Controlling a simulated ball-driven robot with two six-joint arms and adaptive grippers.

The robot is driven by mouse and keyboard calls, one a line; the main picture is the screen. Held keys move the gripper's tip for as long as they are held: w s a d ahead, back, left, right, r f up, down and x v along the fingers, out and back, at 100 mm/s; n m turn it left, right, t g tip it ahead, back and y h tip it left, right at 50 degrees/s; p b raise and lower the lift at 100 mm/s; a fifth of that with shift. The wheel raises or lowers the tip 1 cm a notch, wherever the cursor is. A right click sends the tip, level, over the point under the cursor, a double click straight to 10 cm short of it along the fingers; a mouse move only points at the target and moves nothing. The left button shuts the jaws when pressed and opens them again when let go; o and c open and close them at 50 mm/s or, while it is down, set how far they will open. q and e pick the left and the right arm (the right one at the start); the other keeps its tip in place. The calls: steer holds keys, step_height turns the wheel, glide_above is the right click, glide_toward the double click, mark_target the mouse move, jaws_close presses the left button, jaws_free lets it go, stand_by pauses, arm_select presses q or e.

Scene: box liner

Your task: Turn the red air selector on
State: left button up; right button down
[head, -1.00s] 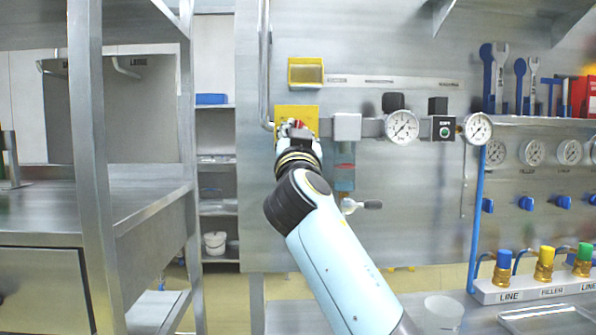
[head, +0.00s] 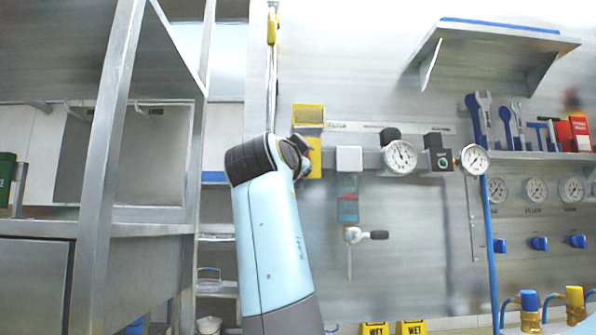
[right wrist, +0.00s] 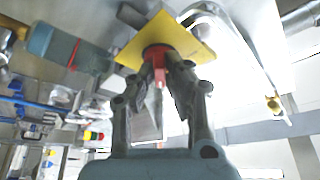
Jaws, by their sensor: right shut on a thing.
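The red air selector (right wrist: 156,55) sits on a yellow square plate (right wrist: 190,36) on the wall panel, seen in the right wrist view. My right gripper (right wrist: 164,68) reaches up to it with its two fingers closed on either side of the red part. The selector's exact angle is hard to read because the fingers cover much of it. In the head view, the yellow plate (head: 315,160) shows behind my right wrist, and the selector itself is hidden there. My left gripper is not in view.
A metal frame (head: 100,180) stands at left. A vertical pipe (head: 271,80) runs above the plate.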

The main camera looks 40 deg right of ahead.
steer(key=shift+r, duration=0.1)
stand_by(0.4)
steer(key=c, duration=1.4)
jaws_free()
steer(key=shift+o, duration=0.2)
step_height(320, 180, up, 10)
